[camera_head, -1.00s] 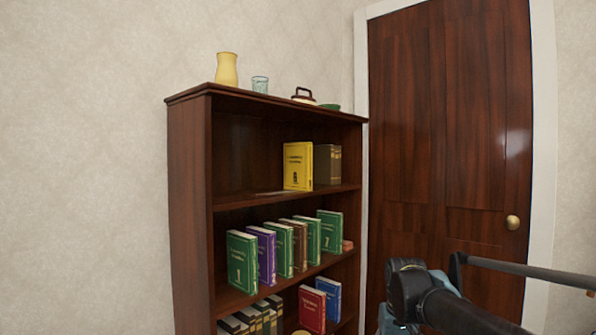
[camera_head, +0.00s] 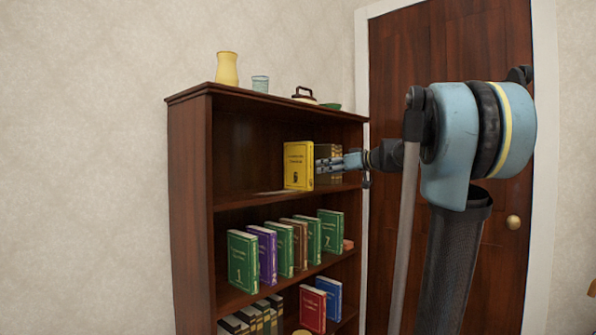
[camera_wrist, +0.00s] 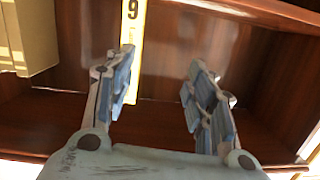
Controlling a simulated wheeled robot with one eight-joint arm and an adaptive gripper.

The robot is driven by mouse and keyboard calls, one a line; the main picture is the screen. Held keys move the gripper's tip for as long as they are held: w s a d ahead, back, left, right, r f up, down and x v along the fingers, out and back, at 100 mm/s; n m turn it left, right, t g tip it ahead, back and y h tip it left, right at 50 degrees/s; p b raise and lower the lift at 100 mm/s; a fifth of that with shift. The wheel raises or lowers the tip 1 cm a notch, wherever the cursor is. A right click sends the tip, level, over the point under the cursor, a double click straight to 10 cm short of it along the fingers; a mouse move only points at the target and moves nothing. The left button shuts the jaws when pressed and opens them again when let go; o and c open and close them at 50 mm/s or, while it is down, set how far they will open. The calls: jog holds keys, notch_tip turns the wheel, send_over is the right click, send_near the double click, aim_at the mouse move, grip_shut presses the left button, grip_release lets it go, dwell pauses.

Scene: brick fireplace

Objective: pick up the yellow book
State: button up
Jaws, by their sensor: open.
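The yellow book (camera_head: 298,165) stands upright on the top inner shelf of the dark wooden bookcase, its cover facing the head camera. In the wrist view its narrow yellow spine (camera_wrist: 133,30), marked 9, shows at the top left of centre, partly behind the left finger. My gripper (camera_head: 328,163) is at the shelf just right of the book in the head view. In the wrist view my gripper (camera_wrist: 160,65) is open, with bare shelf between most of its fingers. The spine lies near the left finger; I cannot tell whether they touch.
The shelf below holds green, purple and brown books. A yellow vase (camera_head: 227,69) and a glass (camera_head: 260,84) stand on top.

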aim_at(298, 152)
jog(key=w+r+t, duration=0.2)
jog(key=w+r, duration=0.4)
jog(key=shift+y, duration=0.4)
jog(key=x, duration=1.5)
jog(key=shift+a+f, duration=0.3)
jog(key=shift+a, duration=0.15)
grip_shut()
